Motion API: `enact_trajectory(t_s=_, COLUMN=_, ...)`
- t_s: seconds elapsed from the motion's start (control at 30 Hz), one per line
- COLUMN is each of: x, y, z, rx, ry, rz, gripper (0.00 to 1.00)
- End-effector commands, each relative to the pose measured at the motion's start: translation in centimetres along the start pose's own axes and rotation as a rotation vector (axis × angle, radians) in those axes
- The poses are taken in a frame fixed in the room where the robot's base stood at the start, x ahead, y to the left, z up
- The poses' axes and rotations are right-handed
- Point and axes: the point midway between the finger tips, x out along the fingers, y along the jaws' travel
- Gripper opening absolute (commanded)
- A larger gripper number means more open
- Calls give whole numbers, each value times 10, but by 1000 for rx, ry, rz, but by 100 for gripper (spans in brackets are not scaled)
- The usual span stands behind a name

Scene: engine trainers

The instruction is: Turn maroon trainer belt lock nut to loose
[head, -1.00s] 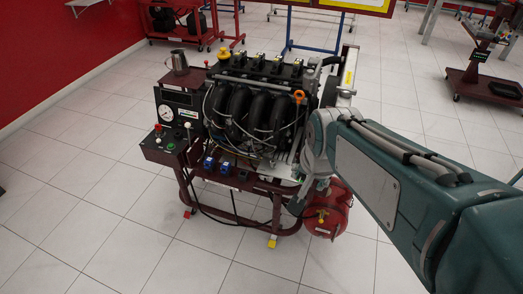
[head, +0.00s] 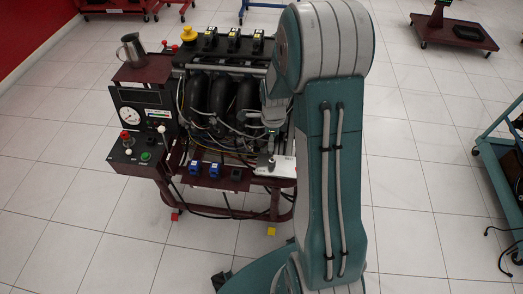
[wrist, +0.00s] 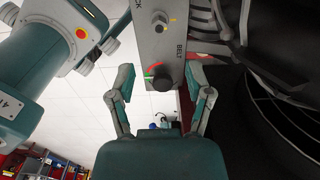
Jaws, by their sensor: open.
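The maroon trainer (head: 280,184) stands in front of me in the head view, with a black engine (head: 215,92) on its maroon frame. In the wrist view, a grey panel (wrist: 157,48) marked "BELT" carries a dark round knob (wrist: 159,80) with red and green marks beside it, which looks like the belt lock nut. My gripper (wrist: 158,78) is open, one finger on each side of this knob. I cannot tell whether either finger touches it. In the head view my arm hides the engine's right side and the nut.
A second knob (wrist: 160,19) with a yellow mark sits farther along the panel. Dark engine parts (wrist: 275,75) lie close on the right of the wrist view. A metal jug (head: 132,49) stands on the control box. Tiled floor is clear left of the trainer.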

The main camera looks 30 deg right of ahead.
Motion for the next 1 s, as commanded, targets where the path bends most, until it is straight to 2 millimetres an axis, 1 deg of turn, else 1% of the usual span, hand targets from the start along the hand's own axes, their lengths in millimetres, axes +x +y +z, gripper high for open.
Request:
enact_trajectory(t_s=0.17, x=20, y=0, z=0, rx=2, ry=2, rz=5, gripper=66)
enact_trajectory(t_s=0.4, x=65, y=1, z=1, rx=0, ry=4, rz=4, gripper=66)
enact_trajectory(t_s=0.5, x=82, y=1, z=1, rx=-1, ry=3, rz=3, gripper=66)
enact_trajectory(t_s=0.6, x=94, y=1, z=1, rx=-1, ry=3, rz=2, gripper=66)
enact_trajectory(t_s=0.77, x=105, y=1, z=1, rx=-1, ry=2, rz=0, gripper=66)
enact_trajectory(t_s=1.0, x=107, y=0, z=1, rx=-1, ry=2, rz=-1, gripper=66)
